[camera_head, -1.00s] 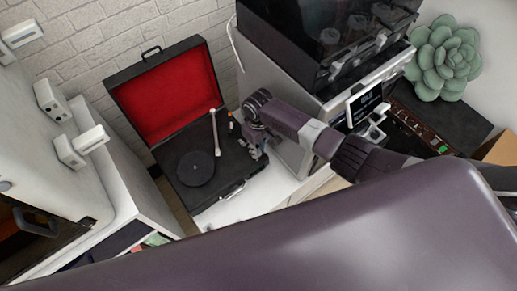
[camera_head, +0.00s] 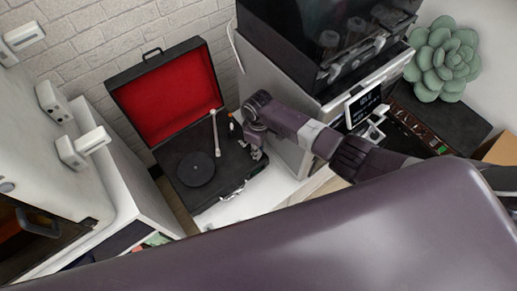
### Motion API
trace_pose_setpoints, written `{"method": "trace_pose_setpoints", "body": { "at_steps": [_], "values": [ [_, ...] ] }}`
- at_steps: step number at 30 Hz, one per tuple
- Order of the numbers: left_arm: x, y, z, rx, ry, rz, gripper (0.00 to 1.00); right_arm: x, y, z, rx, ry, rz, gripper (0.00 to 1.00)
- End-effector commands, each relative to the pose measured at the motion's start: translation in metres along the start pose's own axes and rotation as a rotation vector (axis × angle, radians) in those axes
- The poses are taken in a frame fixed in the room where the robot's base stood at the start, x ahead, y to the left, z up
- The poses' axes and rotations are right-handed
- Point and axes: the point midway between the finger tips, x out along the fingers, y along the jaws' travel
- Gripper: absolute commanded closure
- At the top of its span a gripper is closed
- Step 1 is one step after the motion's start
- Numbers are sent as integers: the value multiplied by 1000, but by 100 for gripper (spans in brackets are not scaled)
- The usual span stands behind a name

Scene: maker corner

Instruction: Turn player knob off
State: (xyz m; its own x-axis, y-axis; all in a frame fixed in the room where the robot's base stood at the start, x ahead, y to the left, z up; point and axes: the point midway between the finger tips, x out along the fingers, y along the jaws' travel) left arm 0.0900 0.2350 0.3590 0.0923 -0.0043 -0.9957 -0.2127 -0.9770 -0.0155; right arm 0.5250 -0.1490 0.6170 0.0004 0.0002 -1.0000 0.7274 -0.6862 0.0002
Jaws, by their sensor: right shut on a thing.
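The record player (camera_head: 215,200) stands open on a white surface, with its red-lined lid (camera_head: 165,92) up. Its black turntable (camera_head: 196,169) and white tonearm (camera_head: 215,135) show clearly. My right arm comes in from the right, and my right gripper (camera_head: 257,153) points down at the player's right edge, to the right of the tonearm. It is shut on the player knob, which the gripper and wrist hide. An orange part (camera_head: 231,125) shows on the deck just left of the wrist. My left gripper is not in view.
A large machine with a dark glass top (camera_head: 290,40) and a small screen (camera_head: 363,105) stands close to the right of the player. A white cabinet (camera_head: 130,180) is at the left. A green succulent (camera_head: 443,60) sits at the upper right. A brick wall is behind.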

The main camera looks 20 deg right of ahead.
Motion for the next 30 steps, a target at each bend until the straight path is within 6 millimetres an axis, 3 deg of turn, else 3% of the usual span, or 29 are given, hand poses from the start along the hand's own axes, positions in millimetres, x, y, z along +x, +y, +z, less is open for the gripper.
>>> {"method": "trace_pose_setpoints", "body": {
  "at_steps": [10,26,27,30],
  "values": [
    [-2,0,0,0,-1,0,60,1,0,1,-164,-1,-1,100],
    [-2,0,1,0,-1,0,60,1,0,1,-198,-2,-1,100],
    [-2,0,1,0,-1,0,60,1,0,1,-198,-2,-1,82],
    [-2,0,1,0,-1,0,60,1,0,1,-197,-2,-1,71]
  ]
}}
